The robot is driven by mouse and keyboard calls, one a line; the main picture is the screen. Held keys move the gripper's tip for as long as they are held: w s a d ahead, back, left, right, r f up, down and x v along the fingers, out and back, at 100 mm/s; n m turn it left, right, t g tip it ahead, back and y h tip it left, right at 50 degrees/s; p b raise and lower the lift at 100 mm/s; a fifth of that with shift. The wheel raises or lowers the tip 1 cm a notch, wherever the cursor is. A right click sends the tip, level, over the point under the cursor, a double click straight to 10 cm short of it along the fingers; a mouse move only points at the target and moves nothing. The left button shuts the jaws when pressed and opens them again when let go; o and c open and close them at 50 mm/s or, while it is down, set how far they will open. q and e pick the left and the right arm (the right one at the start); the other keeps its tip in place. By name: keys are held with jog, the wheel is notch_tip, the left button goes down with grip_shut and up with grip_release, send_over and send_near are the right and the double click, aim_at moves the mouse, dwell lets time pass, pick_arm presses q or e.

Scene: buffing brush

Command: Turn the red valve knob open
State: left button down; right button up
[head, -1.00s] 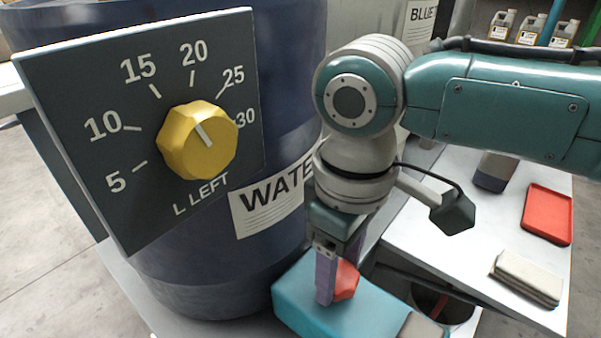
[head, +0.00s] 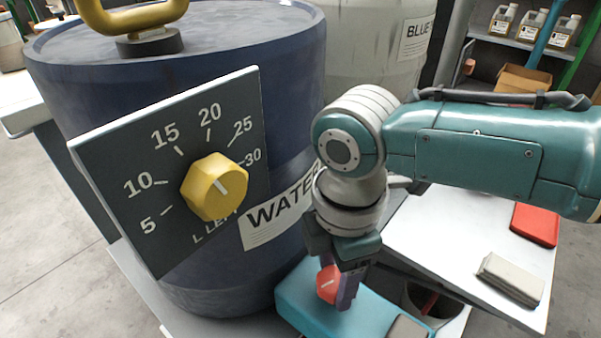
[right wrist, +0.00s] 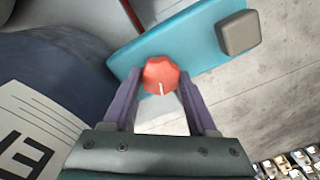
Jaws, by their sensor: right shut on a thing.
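The red valve knob (head: 328,284) sits on a teal block (head: 293,299) at the foot of the blue water drum. It has a white pointer line on its face. My right gripper (head: 337,290) reaches down from above, its purple fingers on either side of the knob, shut on it. In the right wrist view the red knob (right wrist: 160,76) is between the fingertips (right wrist: 160,88), its white line pointing toward the gripper. My left gripper is not in view.
A dark dial panel (head: 150,235) with a yellow knob (head: 214,187) stands in front of the water drum (head: 290,90), left of my arm. A white table (head: 440,235) with a red tray (head: 535,224) and a grey block (head: 512,279) is at right.

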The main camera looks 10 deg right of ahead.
aim_at(335, 279)
jog(key=shift+n, duration=2.1)
jog(key=o, duration=1.4)
jog(key=shift+r+p, duration=0.25)
jog(key=shift+p, duration=0.05)
notch_tip(335, 279, up, 10)
jog(key=p, duration=0.4)
jog(key=shift+f, duration=0.25)
jog(key=shift+a, duration=0.1)
